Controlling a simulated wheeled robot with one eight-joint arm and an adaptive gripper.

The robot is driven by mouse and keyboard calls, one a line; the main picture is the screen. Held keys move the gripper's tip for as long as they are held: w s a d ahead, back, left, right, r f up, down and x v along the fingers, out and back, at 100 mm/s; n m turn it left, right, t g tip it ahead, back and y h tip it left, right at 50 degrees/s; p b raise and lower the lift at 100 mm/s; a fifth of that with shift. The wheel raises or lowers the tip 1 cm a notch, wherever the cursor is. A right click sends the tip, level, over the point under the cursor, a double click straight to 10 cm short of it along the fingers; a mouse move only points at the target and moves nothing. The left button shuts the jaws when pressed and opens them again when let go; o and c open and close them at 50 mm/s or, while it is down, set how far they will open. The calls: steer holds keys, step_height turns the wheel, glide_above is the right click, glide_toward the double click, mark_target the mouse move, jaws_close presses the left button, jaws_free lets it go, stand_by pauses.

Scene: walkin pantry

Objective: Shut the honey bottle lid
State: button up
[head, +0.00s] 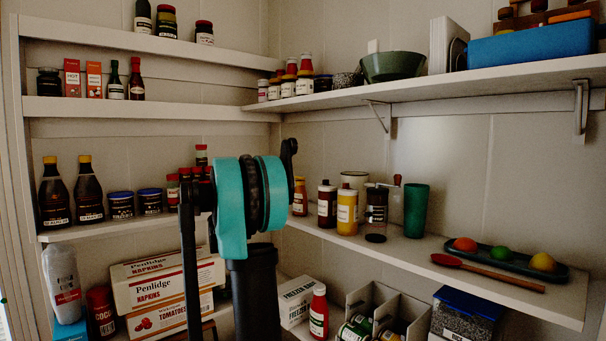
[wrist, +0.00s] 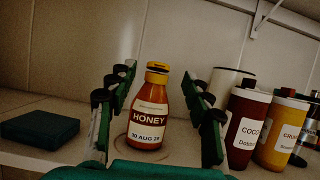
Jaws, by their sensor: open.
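My gripper (wrist: 159,72) is open and empty. Its fingers show left and right of the bottle, with gaps on both sides; how far they are from it in depth is unclear. In the head view the honey bottle (head: 299,200) is just right of my arm; the gripper fingers are not clear there.
A cocoa container (wrist: 246,127), an orange-brown one (wrist: 283,132) and a white canister (wrist: 224,90) stand right of the honey. A flat dark green box (wrist: 40,129) lies at left with bare shelf between. The upper shelf (head: 440,87) overhangs the honey's shelf.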

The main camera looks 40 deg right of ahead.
mark_target(297, 177)
steer(key=x, duration=1)
steer(key=shift+c, duration=0.6)
jaws_close()
steer(key=shift+a+h, duration=0.15)
steer(key=shift+h, duration=0.55)
steer(key=shift+o, duration=0.6)
jaws_free()
